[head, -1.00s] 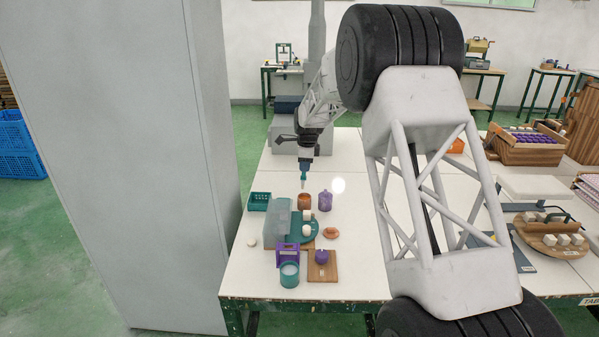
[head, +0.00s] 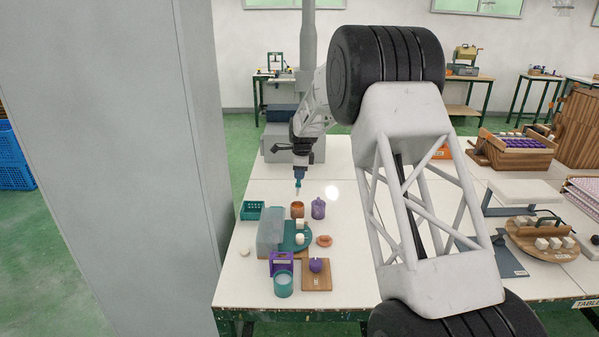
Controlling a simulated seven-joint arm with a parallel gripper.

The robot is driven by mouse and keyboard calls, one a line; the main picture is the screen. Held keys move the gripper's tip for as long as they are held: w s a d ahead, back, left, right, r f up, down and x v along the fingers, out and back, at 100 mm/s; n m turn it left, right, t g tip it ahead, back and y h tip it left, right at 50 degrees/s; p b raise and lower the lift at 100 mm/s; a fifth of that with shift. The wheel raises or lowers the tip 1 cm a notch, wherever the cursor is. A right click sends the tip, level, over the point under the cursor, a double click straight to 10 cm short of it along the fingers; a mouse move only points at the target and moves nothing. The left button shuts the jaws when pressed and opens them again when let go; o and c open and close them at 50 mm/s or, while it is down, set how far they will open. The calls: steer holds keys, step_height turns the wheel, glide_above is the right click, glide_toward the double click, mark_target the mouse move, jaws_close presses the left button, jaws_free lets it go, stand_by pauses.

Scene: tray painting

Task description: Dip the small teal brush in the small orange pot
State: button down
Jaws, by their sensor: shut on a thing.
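My gripper (head: 298,177) is shut on the small teal brush (head: 298,184) and holds it upright, bristles down. The brush's pale tip is just above the small orange pot (head: 297,211), close to its mouth. At this size I cannot tell whether the tip reaches inside the rim. The orange pot stands on the white table, near the back of the group of painting things.
A purple lidded jar (head: 318,209) stands close to the right of the orange pot. A teal basket (head: 251,211) is to its left. A grey translucent box (head: 270,231) and a teal round tray (head: 290,245) are in front. A tall grey cabinet (head: 130,150) borders the left.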

mark_target(300, 186)
steer(key=shift+f, duration=3.35)
steer(key=shift+r, duration=0.15)
steer(key=shift+s+d+r, duration=0.1)
steer(key=shift+s+r, duration=0.05)
steer(key=shift+r, duration=0.6)
steer(key=shift+s+r, duration=0.1)
steer(key=shift+r, duration=0.65)
steer(key=shift+r, duration=2.25)
